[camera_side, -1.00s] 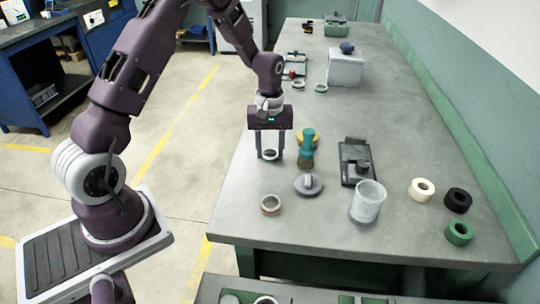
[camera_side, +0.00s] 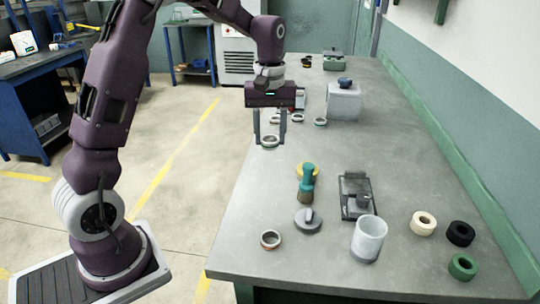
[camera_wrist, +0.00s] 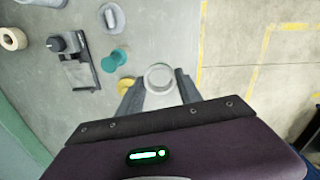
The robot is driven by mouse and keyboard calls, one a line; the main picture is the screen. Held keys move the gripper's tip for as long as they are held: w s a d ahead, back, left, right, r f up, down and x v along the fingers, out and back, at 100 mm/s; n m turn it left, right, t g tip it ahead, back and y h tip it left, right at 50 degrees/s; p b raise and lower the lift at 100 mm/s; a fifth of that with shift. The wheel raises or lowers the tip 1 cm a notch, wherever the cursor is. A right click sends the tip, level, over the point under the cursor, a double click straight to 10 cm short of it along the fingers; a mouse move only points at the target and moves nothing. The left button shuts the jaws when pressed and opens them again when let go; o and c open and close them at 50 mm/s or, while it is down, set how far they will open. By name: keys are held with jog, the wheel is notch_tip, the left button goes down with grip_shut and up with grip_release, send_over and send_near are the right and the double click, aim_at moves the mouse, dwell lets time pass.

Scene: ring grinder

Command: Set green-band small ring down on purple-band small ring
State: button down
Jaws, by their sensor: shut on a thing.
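My gripper (camera_side: 270,140) is shut on a small pale grey ring (camera_side: 270,146), held level between the fingertips above the left side of the bench. The wrist view shows this ring (camera_wrist: 159,92) between my fingers (camera_wrist: 157,84); its band colour is not clear. Three more small rings lie on the bench beyond my gripper: a left one (camera_side: 275,122), a middle one (camera_side: 297,121) and a right one (camera_side: 320,124). They are too small to tell which has the purple band. Another ring with a reddish-brown band (camera_side: 270,246) lies at the near left.
A pale block (camera_side: 344,103) stands behind. Tape rolls (camera_side: 424,217) lie right. The bench centre is clear.

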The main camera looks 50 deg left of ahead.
jog(key=w+d+r+m, duration=0.2)
jog(key=w+d+m, duration=0.1)
jog(key=d, duration=1.1)
jog(key=w+d+r+m, duration=0.1)
jog(key=w+d+m, duration=0.15)
jog(key=d, duration=1.15)
notch_tip(320, 180, down, 10)
jog(key=shift+d+r+m, duration=0.2)
jog(key=shift+d+m, duration=0.15)
jog(key=shift+s, duration=0.1)
jog(key=c, duration=0.7)
grip_release()
